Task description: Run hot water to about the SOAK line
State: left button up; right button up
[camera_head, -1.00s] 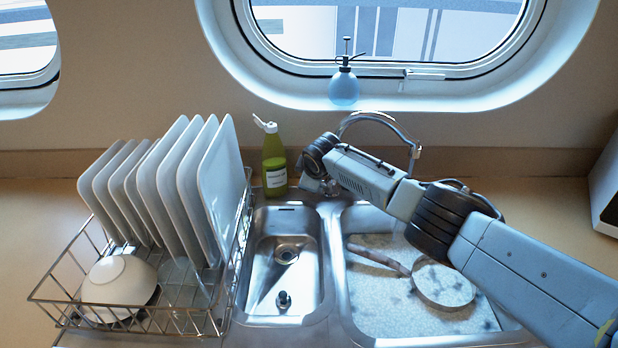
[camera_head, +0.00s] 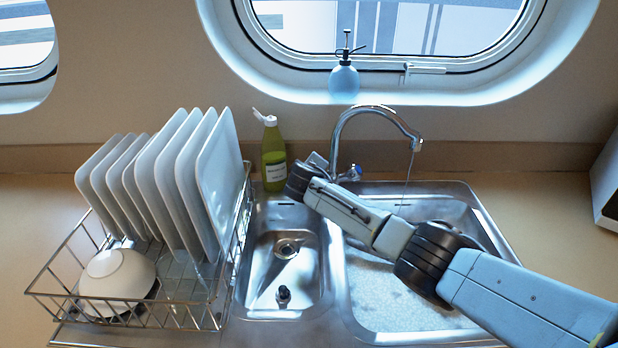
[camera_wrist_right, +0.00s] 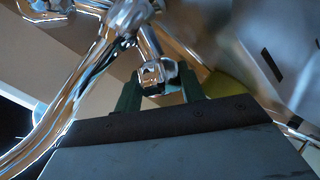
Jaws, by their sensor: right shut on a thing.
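The chrome tap (camera_head: 345,125) stands behind the sink. A thin water stream (camera_head: 407,180) falls from its spout toward the right basin (camera_head: 480,215). Pale, speckled water (camera_head: 385,290) shows in that basin. A tap handle with a blue mark (camera_head: 353,172) sits right of the spout's foot. My right gripper (camera_wrist_right: 158,88) is shut on a chrome tap handle (camera_wrist_right: 157,72), held between its dark green fingers. In the head view this grip is at the tap's left side, mostly hidden by my wrist. My arm covers much of the right basin. No SOAK line is visible. My left gripper is out of view.
A wire rack (camera_head: 140,318) with white plates and a bowl (camera_head: 117,275) stands left. A green bottle (camera_head: 273,155) is close to my wrist. A spray bottle (camera_head: 344,80) stands on the sill. The small left basin (camera_head: 270,265) holds a plug.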

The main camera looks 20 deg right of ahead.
jog(key=shift+f+m+t+h+b, duration=0.1)
jog(key=shift+m+t+h+b, duration=0.2)
jog(key=shift+m+h+b, duration=0.4)
jog(key=o, duration=1)
jog(key=shift+c, duration=0.2)
jog(key=shift+s+a+r, duration=0.2)
jog(key=shift+s+r, duration=0.1)
jog(key=shift+s, duration=0.05)
jog(key=p+v, duration=0.2)
jog(key=v, duration=1)
jog(key=shift+s+r+p, duration=0.15)
jog(key=shift+s+p, duration=0.15)
